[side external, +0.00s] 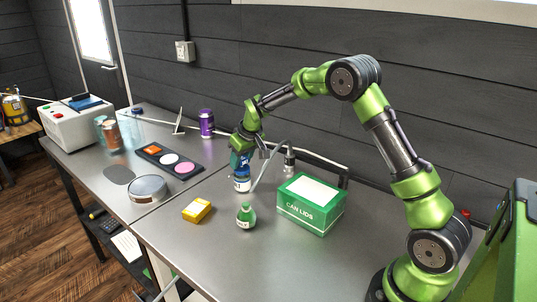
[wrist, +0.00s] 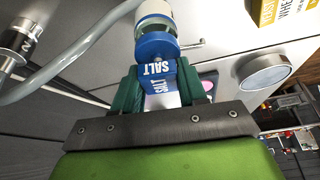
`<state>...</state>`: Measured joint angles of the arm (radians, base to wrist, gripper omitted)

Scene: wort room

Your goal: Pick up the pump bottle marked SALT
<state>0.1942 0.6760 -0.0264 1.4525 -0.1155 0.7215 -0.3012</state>
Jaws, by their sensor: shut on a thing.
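The pump bottle marked SALT (side external: 242,184), blue and white, is upright below my gripper (side external: 243,152) near the middle of the steel bench in the side view. In the wrist view the blue and white SALT bottle (wrist: 157,45) sits between the two dark green fingers of my gripper (wrist: 157,80), which is shut on it. The SALT lettering shows upside down there. The side view does not make clear whether its base touches the bench.
A green CAN LIDS box (side external: 311,205) stands right of the bottle, with a grey hose (side external: 268,163) between them. A round tin (side external: 147,188), a dark tray (side external: 153,154) and a purple can (side external: 206,123) lie left.

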